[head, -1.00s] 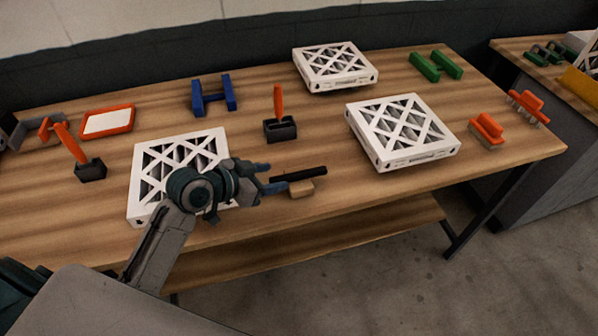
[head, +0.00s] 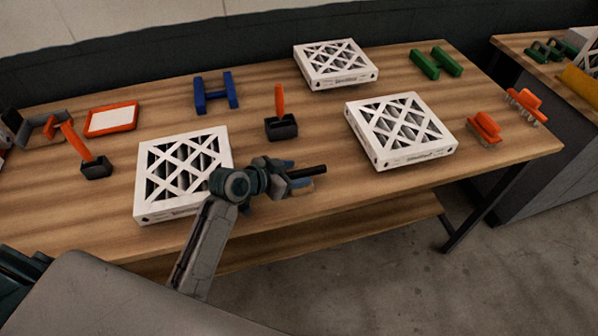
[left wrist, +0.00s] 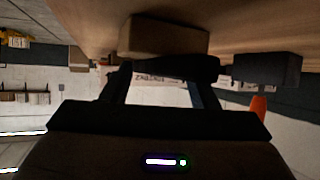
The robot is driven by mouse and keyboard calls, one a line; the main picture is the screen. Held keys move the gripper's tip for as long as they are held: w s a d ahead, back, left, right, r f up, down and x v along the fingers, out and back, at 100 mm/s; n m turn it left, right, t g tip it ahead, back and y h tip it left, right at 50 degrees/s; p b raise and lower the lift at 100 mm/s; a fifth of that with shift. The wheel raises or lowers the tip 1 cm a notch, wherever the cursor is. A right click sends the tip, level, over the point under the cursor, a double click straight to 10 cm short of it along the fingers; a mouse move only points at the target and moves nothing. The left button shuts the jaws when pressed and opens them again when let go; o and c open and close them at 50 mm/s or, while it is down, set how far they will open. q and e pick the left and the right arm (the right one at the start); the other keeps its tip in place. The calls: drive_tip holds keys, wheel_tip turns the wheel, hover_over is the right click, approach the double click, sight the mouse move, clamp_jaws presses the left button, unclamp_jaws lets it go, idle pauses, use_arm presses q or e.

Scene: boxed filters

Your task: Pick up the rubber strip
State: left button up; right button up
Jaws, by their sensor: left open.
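The rubber strip (head: 310,171) is a thin black bar near the table's front edge, at a small tan block (head: 303,189). My left gripper (head: 296,175) is open around the strip's left part in the head view, and its fingers cover that end. In the left wrist view the strip (left wrist: 185,67) lies across the fingertips of the gripper (left wrist: 161,80), with the tan block (left wrist: 165,36) beside it. I cannot tell whether the fingers touch the strip. My right gripper is not in view.
White framed filters stand left (head: 183,172), right (head: 400,130) and at the back (head: 335,64). A black holder with an orange handle (head: 281,127) stands behind the gripper. Orange brushes (head: 485,128) are at the right. The table's front right is clear.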

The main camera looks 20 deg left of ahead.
use_arm(q)
clamp_jaws()
